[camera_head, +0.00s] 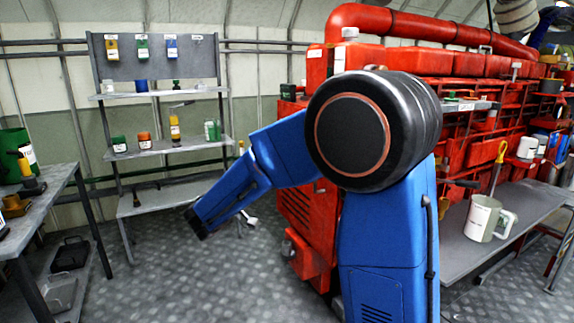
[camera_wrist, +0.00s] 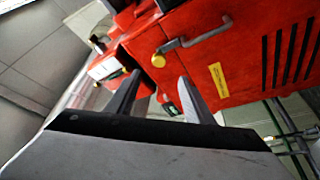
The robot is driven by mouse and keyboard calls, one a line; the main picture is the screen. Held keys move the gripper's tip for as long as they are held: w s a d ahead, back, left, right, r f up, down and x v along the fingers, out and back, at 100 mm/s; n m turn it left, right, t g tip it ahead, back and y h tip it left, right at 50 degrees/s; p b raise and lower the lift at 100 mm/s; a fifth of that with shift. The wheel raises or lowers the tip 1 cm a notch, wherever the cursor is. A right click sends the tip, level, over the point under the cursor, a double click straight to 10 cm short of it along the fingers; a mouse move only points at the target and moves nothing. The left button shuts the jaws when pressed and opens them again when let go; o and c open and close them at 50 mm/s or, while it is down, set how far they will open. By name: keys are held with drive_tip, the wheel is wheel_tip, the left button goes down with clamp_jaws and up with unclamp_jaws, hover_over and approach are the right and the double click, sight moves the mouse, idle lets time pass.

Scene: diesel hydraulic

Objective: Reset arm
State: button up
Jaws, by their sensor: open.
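My blue arm with its large black joint fills the middle of the head view, and its lower part slants down to the left. I cannot clearly make out my gripper in that view. In the wrist view my gripper (camera_wrist: 158,76) shows two dark fingers set apart, with nothing between them. Beyond the fingers is the red machine (camera_wrist: 235,60), with a yellow-ended handle and a yellow label. The red engine (camera_head: 420,62) also stands behind my arm in the head view, partly hidden by it.
A shelf rack (camera_head: 180,147) with bottles and cans stands at the back left. A workbench (camera_head: 50,190) is at the left edge. A grey bench (camera_head: 480,248) at right holds a white measuring jug (camera_head: 482,217). Patterned metal floor (camera_head: 190,285) is open at centre left.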

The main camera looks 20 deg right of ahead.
drive_tip(key=shift+s+a+f, duration=0.1)
drive_tip(key=shift+s+a, duration=0.05)
drive_tip(key=shift+a, duration=0.15)
drive_tip(key=s+d+f+n+g+y, duration=0.1)
drive_tip(key=s+d+f+g+y, duration=0.3)
drive_tip(key=s, duration=0.6)
drive_tip(key=s+d+f+g+y, duration=0.2)
drive_tip(key=s+d+f+y, duration=0.3)
drive_tip(key=s, duration=0.5)
drive_tip(key=s+a+f+n+t+y, duration=0.1)
drive_tip(key=s+a+f+y, duration=0.3)
drive_tip(key=s+a+y, duration=0.1)
drive_tip(key=s+a+f+n+t+y, duration=0.1)
drive_tip(key=s+a+f+y, duration=0.3)
drive_tip(key=s, duration=0.4)
drive_tip(key=a+t+y, duration=0.1)
drive_tip(key=a, duration=0.1)
drive_tip(key=shift+s+a+f+t+y, duration=0.2)
drive_tip(key=shift+s+a+t+y, duration=0.1)
drive_tip(key=shift+a, duration=0.05)
